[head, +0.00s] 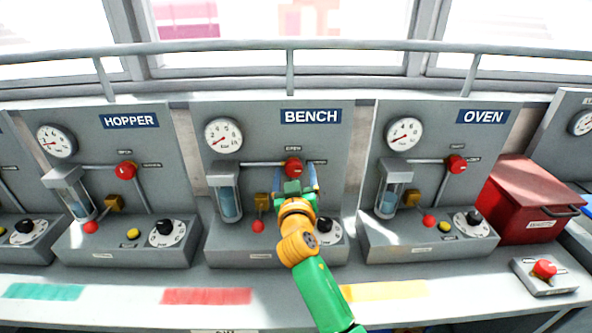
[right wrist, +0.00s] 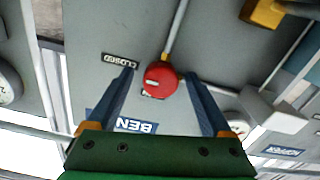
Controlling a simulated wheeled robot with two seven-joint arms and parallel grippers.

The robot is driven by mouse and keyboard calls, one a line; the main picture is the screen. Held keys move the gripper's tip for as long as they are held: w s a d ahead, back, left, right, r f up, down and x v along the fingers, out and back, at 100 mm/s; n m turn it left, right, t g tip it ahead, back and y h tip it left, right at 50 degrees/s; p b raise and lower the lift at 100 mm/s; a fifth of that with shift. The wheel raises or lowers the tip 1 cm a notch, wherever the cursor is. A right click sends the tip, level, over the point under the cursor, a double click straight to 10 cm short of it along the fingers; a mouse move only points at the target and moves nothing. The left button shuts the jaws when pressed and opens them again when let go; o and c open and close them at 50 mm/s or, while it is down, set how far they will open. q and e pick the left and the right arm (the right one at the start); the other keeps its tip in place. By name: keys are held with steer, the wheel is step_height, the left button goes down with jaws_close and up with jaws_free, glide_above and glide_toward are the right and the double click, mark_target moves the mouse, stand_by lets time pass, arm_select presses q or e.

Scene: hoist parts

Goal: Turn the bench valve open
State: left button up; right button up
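The bench valve is a round red knob (head: 293,166) on the grey panel below the BENCH sign (head: 310,117). My right gripper (head: 295,184) is raised in front of the panel, just below the knob in the head view. In the right wrist view the red knob (right wrist: 163,79) lies between the two blue fingertips of my right gripper (right wrist: 160,74), with a gap on each side. The fingers are open and hold nothing. A CLOSED label (right wrist: 120,61) is beside the knob; another label is partly hidden by it. My left gripper is not in view.
The bench panel also has a gauge (head: 223,135), a glass cylinder (head: 228,192), a yellow part (head: 262,203), a red button (head: 258,226) and a dial (head: 327,231). Similar HOPPER and OVEN panels flank it. A red box (head: 523,200) stands at the right. A rail (head: 380,46) runs above.

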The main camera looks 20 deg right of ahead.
steer(key=shift+s+a+r, duration=0.3)
steer(key=shift+s, duration=0.2)
steer(key=c, duration=0.3)
steer(key=shift+s+a+r, duration=0.1)
steer(key=shift+s+r, duration=0.05)
steer(key=shift+s, duration=0.05)
steer(key=c, duration=0.4)
jaws_close()
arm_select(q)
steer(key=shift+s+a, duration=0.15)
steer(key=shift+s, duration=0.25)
